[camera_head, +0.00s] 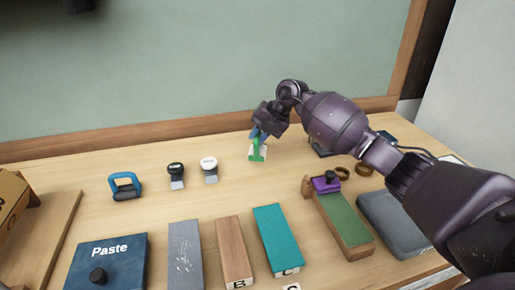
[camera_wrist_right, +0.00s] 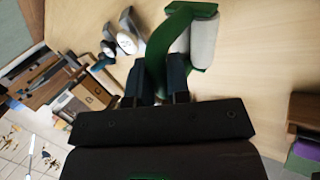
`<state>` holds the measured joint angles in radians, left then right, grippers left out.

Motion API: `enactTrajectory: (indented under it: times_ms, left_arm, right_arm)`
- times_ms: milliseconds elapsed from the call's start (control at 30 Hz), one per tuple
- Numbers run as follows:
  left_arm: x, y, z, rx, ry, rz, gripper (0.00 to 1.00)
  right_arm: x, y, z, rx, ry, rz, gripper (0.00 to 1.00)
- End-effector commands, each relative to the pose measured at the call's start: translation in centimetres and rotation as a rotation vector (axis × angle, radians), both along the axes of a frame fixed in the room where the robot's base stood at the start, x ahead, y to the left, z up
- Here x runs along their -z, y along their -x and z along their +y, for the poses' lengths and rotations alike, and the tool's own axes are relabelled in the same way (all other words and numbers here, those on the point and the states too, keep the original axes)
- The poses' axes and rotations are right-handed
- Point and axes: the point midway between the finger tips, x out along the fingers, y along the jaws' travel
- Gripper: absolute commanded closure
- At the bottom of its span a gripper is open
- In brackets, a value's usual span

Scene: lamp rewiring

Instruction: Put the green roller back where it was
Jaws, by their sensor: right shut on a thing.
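The green roller (camera_head: 258,147) has a green frame and a white cylinder and is at the back middle of the wooden table. My right gripper (camera_head: 258,133) is shut on its handle from above. In the right wrist view the roller (camera_wrist_right: 158,48) sits between the fingertips (camera_wrist_right: 160,80), its white cylinder (camera_wrist_right: 204,40) to the right. The roller's lower end is close to the tabletop; I cannot tell whether it touches. My left gripper is not in view.
In front are the Paste box (camera_head: 118,255), several long blocks and a green-topped block (camera_head: 343,217) with a purple tool (camera_head: 326,184). Bare table surrounds the roller.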

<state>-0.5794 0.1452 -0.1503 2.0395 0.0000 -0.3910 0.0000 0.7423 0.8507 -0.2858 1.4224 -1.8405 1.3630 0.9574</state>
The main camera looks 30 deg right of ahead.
Motion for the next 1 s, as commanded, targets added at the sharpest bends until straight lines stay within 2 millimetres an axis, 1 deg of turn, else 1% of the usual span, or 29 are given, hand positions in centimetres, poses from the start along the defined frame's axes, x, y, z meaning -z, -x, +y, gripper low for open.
enactTrajectory:
  times_ms: [33, 100, 233, 300, 533, 667, 700, 833, 867, 1000]
  left_arm:
    - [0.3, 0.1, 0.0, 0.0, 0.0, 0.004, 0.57]
    - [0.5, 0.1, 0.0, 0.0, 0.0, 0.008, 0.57]
    - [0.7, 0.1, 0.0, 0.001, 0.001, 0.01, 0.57]
    - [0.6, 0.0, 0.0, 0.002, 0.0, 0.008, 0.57]
    - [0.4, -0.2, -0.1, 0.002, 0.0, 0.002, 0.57]
    - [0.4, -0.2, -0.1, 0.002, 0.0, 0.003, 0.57]
    - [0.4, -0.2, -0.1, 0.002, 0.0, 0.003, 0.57]
    - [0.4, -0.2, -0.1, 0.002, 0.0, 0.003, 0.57]
    - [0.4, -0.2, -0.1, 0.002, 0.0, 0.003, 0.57]
    - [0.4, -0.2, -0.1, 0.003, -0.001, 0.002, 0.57]
  right_arm:
    - [1.1, 0.0, 0.0, 0.002, -0.001, 0.005, 1.0]
    - [2.3, 0.0, 0.1, 0.0, -0.002, 0.005, 1.0]
    - [4.1, 0.0, 0.1, 0.001, -0.002, 0.004, 1.0]
    - [4.4, 0.0, 0.0, 0.0, 0.0, 0.002, 1.0]
    - [4.3, 0.0, 0.0, 0.0, 0.0, 0.0, 1.0]
    - [4.6, 0.0, 0.0, 0.0, 0.0, 0.0, 1.0]
    - [4.7, 0.0, 0.0, 0.001, 0.0, 0.001, 0.81]
    - [4.6, 0.0, 0.0, 0.0, 0.001, 0.001, 0.61]
    - [4.6, 0.0, 0.0, 0.0, 0.001, 0.001, 0.57]
    - [4.6, 0.0, 0.0, 0.0, 0.001, 0.001, 0.57]
